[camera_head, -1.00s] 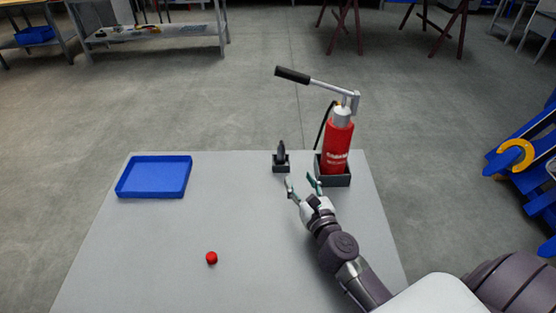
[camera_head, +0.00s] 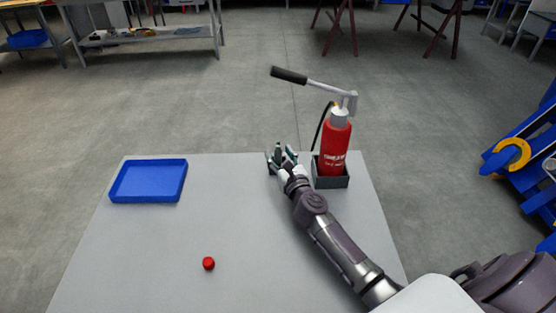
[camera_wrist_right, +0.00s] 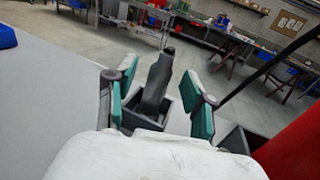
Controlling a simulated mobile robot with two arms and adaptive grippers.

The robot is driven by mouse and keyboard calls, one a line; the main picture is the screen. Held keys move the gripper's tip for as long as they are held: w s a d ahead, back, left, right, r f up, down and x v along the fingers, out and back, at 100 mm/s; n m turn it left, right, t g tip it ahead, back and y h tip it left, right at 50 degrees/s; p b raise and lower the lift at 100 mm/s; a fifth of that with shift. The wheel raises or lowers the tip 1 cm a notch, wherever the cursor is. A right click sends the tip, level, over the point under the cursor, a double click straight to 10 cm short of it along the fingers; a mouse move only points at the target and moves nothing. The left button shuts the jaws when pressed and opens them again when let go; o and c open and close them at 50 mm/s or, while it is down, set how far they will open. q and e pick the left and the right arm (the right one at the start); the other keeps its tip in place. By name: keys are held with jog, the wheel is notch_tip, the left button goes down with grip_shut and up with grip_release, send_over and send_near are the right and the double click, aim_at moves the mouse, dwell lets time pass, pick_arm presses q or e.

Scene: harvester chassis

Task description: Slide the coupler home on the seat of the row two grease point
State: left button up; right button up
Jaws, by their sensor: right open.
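The coupler (camera_wrist_right: 157,82), a dark upright piece with a narrow tip, stands in a small dark square holder (camera_wrist_right: 142,122) in the right wrist view. My right gripper (camera_head: 279,153) is open around it in the head view, with a green-padded finger on either side. Gaps show between the pads and the coupler in the right wrist view. The red grease pump (camera_head: 335,148), with its lever and black hose, stands in a dark box (camera_head: 331,181) just right of my right gripper. The row two grease point and its seat cannot be made out. My left gripper is not in view.
The grey table (camera_head: 130,240) carries a blue tray (camera_head: 148,180) at the left and a small red cap-like piece (camera_head: 208,263) near the front. The table between them is clear. Blue machinery with a yellow ring (camera_head: 513,155) stands at the right.

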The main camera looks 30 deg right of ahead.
jog(key=shift+w+d, duration=0.1)
jog(key=shift+w, duration=0.85)
grip_shut()
